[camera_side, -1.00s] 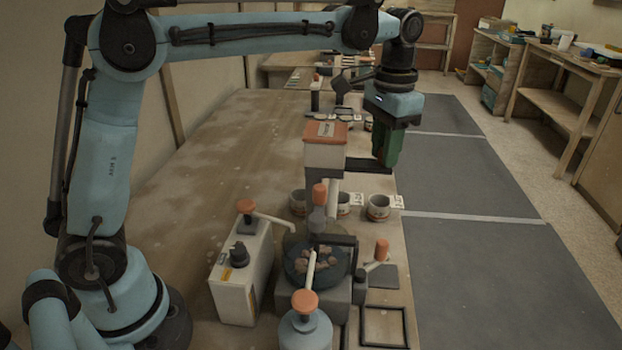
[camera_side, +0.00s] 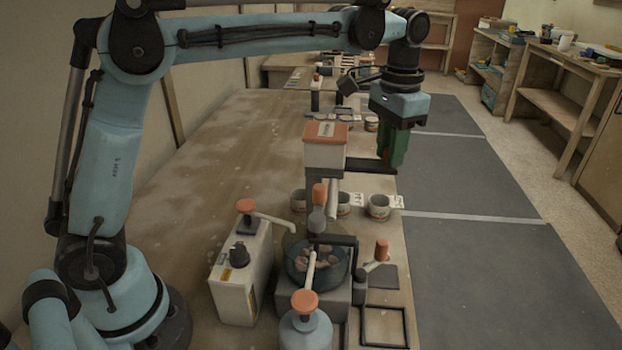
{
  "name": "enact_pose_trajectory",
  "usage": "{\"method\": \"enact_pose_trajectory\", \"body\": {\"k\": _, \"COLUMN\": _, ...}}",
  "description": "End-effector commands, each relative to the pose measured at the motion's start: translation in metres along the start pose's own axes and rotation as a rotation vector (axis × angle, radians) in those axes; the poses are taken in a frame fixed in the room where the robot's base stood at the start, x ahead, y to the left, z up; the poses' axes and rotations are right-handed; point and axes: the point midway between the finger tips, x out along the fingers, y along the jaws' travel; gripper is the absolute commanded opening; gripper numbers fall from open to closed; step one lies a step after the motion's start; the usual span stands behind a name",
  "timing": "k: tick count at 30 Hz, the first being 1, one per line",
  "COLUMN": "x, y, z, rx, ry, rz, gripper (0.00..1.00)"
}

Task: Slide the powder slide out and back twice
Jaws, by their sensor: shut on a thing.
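The powder dispenser is a white box (camera_side: 324,154) with an orange lid, standing on a grey post with a pale spout below it. The powder slide (camera_side: 368,165) is a dark flat bar sticking out from the right side of the box. My gripper (camera_side: 391,166) points down with its green fingers at the outer right end of the slide and is shut on it. The fingers hide part of the slide's end.
A dark bowl (camera_side: 318,262) with lumps stands below the dispenser. A white pump box (camera_side: 240,274) is to its left, and an orange-topped bottle (camera_side: 305,325) in front. Small cups (camera_side: 379,206) stand behind. The grey floor (camera_side: 490,230) at right is clear.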

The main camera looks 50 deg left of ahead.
Motion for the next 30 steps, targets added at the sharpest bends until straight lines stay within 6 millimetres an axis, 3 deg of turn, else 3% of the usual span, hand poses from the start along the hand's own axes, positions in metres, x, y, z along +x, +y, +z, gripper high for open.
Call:
{"method": "enact_pose_trajectory", "body": {"k": 18, "x": -0.001, "y": -0.017, "z": 0.024, "rx": -0.005, "ry": 0.003, "rz": -0.006, "gripper": 0.08}}
{"method": "enact_pose_trajectory", "body": {"k": 27, "x": -0.001, "y": -0.017, "z": 0.023, "rx": -0.004, "ry": 0.003, "rz": -0.007, "gripper": 0.08}}
{"method": "enact_pose_trajectory", "body": {"k": 28, "x": -0.001, "y": -0.017, "z": 0.023, "rx": -0.004, "ry": 0.004, "rz": -0.007, "gripper": 0.28}}
{"method": "enact_pose_trajectory", "body": {"k": 30, "x": -0.001, "y": -0.017, "z": 0.023, "rx": -0.004, "ry": 0.003, "rz": -0.006, "gripper": 0.39}}
